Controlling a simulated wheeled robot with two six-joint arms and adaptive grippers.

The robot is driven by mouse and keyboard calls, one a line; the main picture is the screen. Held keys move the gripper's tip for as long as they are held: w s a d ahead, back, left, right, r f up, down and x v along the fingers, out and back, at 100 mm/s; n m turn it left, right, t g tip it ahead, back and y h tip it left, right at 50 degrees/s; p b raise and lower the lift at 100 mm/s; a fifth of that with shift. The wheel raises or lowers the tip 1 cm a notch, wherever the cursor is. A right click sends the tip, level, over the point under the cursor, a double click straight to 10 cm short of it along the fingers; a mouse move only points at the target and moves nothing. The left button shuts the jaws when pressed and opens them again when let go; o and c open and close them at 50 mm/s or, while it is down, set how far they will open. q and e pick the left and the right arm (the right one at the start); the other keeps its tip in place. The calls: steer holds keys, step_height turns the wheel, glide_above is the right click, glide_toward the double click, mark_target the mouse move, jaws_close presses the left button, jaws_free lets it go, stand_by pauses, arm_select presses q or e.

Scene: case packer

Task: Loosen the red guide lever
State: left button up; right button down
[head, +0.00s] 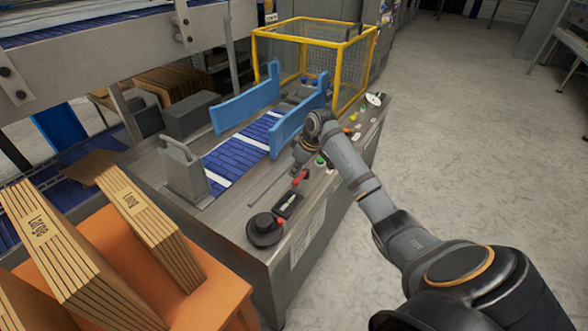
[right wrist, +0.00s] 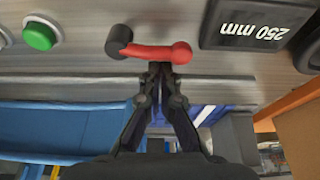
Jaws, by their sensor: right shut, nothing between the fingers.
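The red guide lever (head: 300,177) lies on the metal top of the machine, near its right edge. In the right wrist view the red lever (right wrist: 158,53) runs sideways from a dark round pivot (right wrist: 119,41) at its left end. My right gripper (head: 297,168) reaches down from the right to the lever. In the right wrist view its fingers (right wrist: 160,72) are together and empty, with the tips just below the lever's red arm; I cannot tell whether they touch it. My left gripper is not in view.
A green button (right wrist: 40,36) and a 250 mm display (right wrist: 248,26) flank the lever. A black handwheel (head: 264,231) is near the front corner. Blue guide rails (head: 298,118) stand over the belt (head: 236,152). A yellow-framed cage (head: 345,75) is behind. The floor at right is clear.

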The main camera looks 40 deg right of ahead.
steer(key=shift+s+n+p, duration=0.2)
steer(key=shift+n+p, duration=0.1)
steer(key=shift+p, duration=0.25)
